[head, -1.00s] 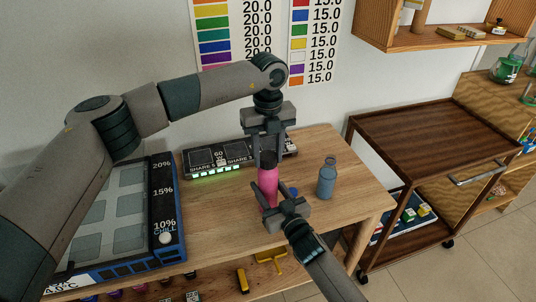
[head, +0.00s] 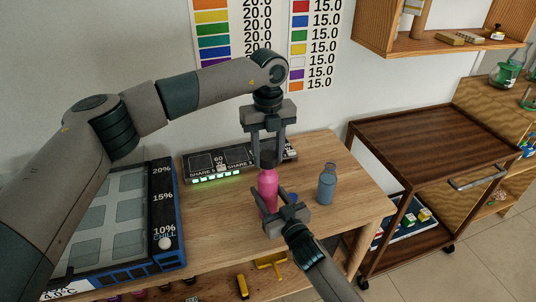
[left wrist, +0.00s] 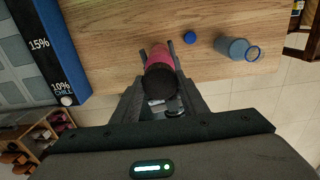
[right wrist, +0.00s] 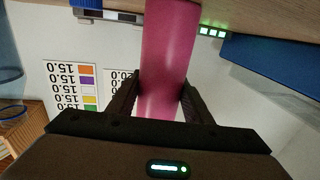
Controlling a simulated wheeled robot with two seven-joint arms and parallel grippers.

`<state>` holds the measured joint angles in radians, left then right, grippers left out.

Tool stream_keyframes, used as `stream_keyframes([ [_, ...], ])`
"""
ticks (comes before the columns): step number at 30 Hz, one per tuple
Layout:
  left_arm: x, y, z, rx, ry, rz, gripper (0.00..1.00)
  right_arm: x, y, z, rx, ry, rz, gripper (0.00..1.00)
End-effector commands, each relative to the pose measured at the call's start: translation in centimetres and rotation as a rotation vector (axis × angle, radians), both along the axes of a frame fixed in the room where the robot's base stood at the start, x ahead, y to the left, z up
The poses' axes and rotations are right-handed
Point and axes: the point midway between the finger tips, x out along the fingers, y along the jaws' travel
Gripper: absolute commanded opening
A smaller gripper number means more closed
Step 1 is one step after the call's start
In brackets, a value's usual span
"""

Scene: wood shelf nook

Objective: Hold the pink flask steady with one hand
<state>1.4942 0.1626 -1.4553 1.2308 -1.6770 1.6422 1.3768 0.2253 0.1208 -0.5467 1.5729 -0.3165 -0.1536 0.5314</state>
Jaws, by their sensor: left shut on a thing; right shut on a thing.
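The pink flask (head: 267,188) stands upright on the wooden table, with a dark cap (left wrist: 162,85) on top. My left gripper (head: 267,157) comes down from above, and its fingers are shut on the flask at the cap. My right gripper (head: 271,201) reaches in from the front, low on the flask, and is shut on its body. In the right wrist view the pink body (right wrist: 167,60) runs between the two fingers. The flask's base is partly hidden by the right gripper.
A blue-grey bottle (head: 326,185) stands to the right, with a small blue cap (left wrist: 190,37) lying between it and the flask. A blue chill unit (head: 165,215) is at left. A brown cart (head: 440,140) stands right of the table.

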Motion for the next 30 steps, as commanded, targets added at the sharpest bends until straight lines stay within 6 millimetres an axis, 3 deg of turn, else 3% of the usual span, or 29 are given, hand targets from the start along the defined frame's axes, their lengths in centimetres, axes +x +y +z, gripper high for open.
stream_keyframes([
  [8, 0.0, 0.0, 0.5, -0.001, -0.001, 0.000, 0.13, 0.0, 0.0, 0.0, 0.000, 0.001, 0.000, 0.00],
  [19, 0.0, 0.0, 3.8, 0.000, -0.001, 0.000, 0.13, 0.0, 0.0, 0.0, 0.000, 0.001, 0.000, 0.00],
  [27, 0.0, 0.0, 4.0, 0.000, -0.001, 0.000, 0.13, 0.0, 0.0, 0.0, 0.000, 0.001, 0.000, 0.00],
  [28, 0.0, 0.0, 4.0, 0.000, -0.001, 0.000, 0.13, 0.0, 0.0, 0.0, 0.000, 0.001, 0.000, 0.48],
  [30, 0.0, 0.0, 4.0, 0.000, -0.001, 0.000, 0.13, 0.0, 0.0, 0.0, 0.000, 0.001, 0.000, 0.65],
])
